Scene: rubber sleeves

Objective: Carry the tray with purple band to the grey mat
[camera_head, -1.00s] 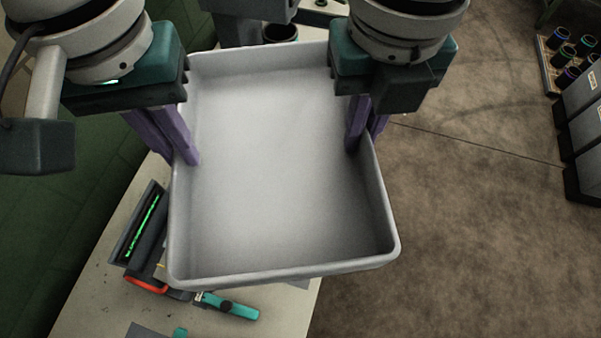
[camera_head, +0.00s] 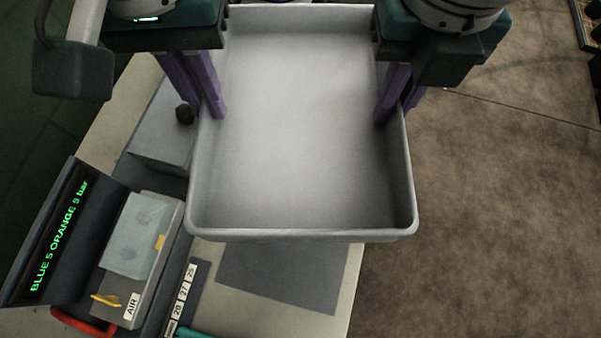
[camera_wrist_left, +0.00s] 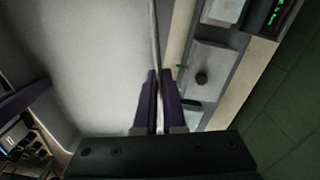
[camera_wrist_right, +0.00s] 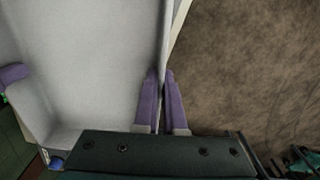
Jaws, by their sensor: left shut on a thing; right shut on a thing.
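The pale grey, empty tray (camera_head: 300,150) is held roughly level between my grippers, above the table. My left gripper (camera_head: 217,115) is shut on the tray's left wall, also seen in the left wrist view (camera_wrist_left: 157,85). My right gripper (camera_head: 384,117) is shut on the right wall, also seen in the right wrist view (camera_wrist_right: 161,85). A grey mat (camera_head: 290,278) lies flat on the table, just beyond the tray's near rim in the picture; the tray may hide part of it.
A black display with green text (camera_head: 62,230) and a grey device labelled AIR (camera_head: 140,255) stand at the left of the table (camera_head: 335,318). A grey block with a dark knob (camera_head: 184,114) is close to the tray's left side. Open floor (camera_head: 490,220) lies to the right.

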